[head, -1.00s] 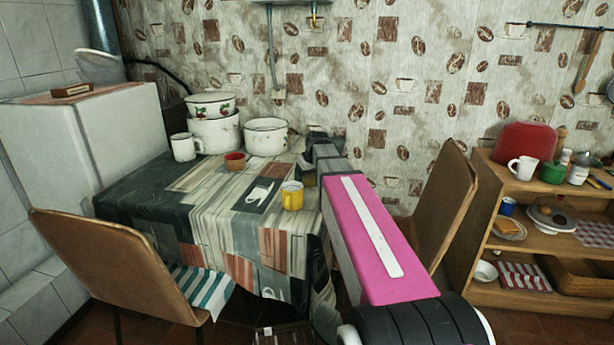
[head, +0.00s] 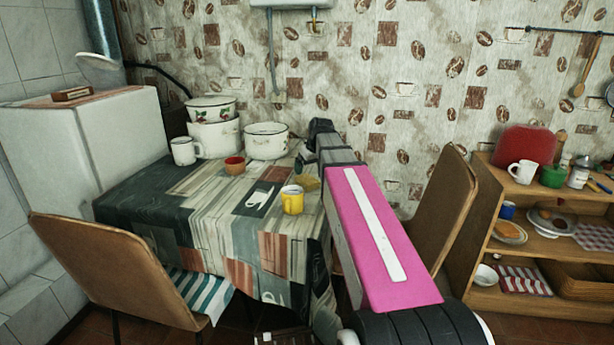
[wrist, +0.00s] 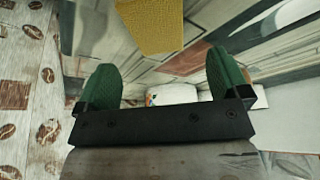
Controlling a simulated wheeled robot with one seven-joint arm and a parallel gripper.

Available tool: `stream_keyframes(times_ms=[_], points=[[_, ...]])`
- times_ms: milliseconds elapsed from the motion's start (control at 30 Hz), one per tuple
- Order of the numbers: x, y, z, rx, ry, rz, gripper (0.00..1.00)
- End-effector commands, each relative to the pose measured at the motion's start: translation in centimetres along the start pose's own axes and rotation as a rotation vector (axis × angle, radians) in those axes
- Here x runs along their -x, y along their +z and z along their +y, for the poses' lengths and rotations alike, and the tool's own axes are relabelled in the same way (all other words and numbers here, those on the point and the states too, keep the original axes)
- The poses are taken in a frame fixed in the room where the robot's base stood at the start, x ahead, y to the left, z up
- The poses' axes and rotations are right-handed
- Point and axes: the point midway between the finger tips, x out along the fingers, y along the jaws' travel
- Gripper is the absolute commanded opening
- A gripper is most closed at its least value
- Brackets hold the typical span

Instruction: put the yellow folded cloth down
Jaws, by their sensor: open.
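The yellow folded cloth (head: 309,183) lies on the patterned tablecloth near the table's right side, behind the yellow mug (head: 292,200). In the wrist view the cloth (wrist: 153,24) is at the top edge, flat on the tablecloth and cut off by the frame. My gripper (head: 304,162) is above and beyond the cloth, partly hidden by my arm. In the wrist view my gripper (wrist: 163,62) has its two green fingers wide apart with nothing between them. The cloth is clear of the fingers.
A red bowl (head: 235,165), a white mug (head: 184,151) and white enamel pots (head: 266,141) stand at the back of the table (head: 150,195). A brown chair (head: 441,212) is close to my arm's right. The table's front middle is clear.

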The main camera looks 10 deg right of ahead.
Motion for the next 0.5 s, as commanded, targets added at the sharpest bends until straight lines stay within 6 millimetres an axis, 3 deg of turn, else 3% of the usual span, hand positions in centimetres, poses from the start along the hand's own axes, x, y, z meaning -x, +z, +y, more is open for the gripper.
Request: stream_keyframes(times_ms=[200,500], points=[[3.3,0.0,0.1,-0.001,0.002,0.002,0.94],[5.0,0.0,0.1,-0.001,0.002,0.002,0.94]])
